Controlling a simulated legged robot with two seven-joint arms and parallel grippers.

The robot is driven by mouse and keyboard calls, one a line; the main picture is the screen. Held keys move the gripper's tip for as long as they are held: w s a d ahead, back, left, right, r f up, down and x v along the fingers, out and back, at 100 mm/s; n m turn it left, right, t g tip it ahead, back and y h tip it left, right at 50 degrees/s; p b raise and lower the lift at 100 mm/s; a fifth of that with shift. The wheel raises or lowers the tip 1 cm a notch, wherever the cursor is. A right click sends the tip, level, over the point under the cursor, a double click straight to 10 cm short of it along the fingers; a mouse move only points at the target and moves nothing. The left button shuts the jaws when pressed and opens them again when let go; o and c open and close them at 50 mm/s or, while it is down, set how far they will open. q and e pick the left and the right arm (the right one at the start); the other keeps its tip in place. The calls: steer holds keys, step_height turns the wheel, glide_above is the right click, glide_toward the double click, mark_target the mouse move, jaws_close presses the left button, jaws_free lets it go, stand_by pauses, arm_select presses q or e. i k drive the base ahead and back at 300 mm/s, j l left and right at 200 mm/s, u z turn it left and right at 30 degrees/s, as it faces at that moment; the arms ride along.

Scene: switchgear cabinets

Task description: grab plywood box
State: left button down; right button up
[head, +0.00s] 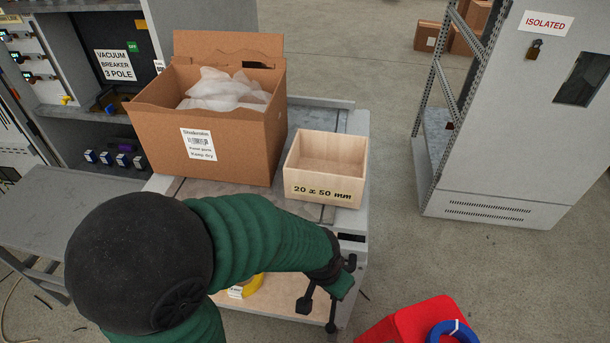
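The plywood box (300,184) is a small, open-topped, pale wooden box marked "20 x 50 mm". It sits upright on the right part of the grey cart top (357,125), and its inside looks empty. My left arm, in a green sleeve, reaches across the lower middle of the head view. My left gripper (318,316) is below and in front of the box in the picture, apart from it. Its two black fingers are spread with nothing between them. My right gripper is not in view.
A large cardboard box (240,148) with white wrapping stands just left of the plywood box. A yellow coil (252,286) lies on the cart's lower shelf. A red container (405,322) with a blue coil is at the lower right.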

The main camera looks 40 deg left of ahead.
mark_target(322, 166)
steer(key=j+u, duration=0.1)
steer(key=u, duration=0.25)
steer(key=i+j+u, duration=0.1)
steer(key=u, duration=0.55)
steer(key=i+j, duration=0.05)
